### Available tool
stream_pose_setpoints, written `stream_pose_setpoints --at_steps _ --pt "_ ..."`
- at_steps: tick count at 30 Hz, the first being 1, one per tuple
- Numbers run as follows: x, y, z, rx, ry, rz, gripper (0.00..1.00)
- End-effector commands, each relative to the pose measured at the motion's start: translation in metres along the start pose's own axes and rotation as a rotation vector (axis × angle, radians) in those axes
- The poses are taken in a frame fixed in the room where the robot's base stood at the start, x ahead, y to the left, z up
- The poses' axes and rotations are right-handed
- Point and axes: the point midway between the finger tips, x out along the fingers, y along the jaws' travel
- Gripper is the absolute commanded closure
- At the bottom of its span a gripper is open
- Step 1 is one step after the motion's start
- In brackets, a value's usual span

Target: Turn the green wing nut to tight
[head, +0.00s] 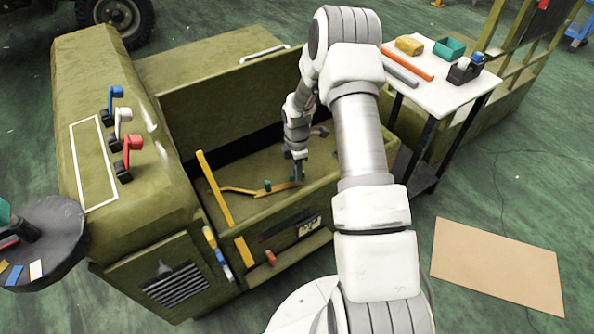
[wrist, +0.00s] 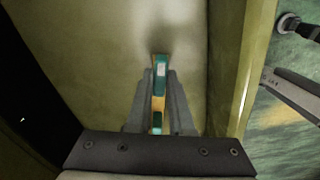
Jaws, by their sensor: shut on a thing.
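My gripper (head: 297,178) reaches down into the open bay of the olive vehicle body, at the right end of a curved yellow strip (head: 240,190). In the wrist view its two grey fingers (wrist: 159,100) are shut on a narrow green piece (wrist: 160,72), which looks like the green wing nut seen edge on. A bit of yellow (wrist: 158,104) shows between the fingers, with more green nearer the palm. A second small green piece (head: 267,185) stands on the strip left of my gripper. The fingers hide much of the held piece; its tightness cannot be told.
A yellow upright bar (head: 214,188) crosses the bay's left side. The bay's walls stand close around my gripper. Blue, white and red levers (head: 132,143) rise at the left. A white table (head: 440,85) with small items stands right. A cardboard sheet (head: 497,265) lies on the floor.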

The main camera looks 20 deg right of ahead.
Motion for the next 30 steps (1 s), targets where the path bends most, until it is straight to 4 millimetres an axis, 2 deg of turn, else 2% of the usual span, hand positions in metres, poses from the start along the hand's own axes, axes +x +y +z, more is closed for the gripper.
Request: stream_pose_setpoints --at_steps 14,20,30 --pt "-0.0004 0.0 0.0001 0.072 -0.001 0.0 1.0" --pt "-0.0005 0.0001 -0.0001 0.208 0.0 0.0 1.0" --pt "-0.0004 0.0002 0.0 0.528 0.0 0.0 1.0"
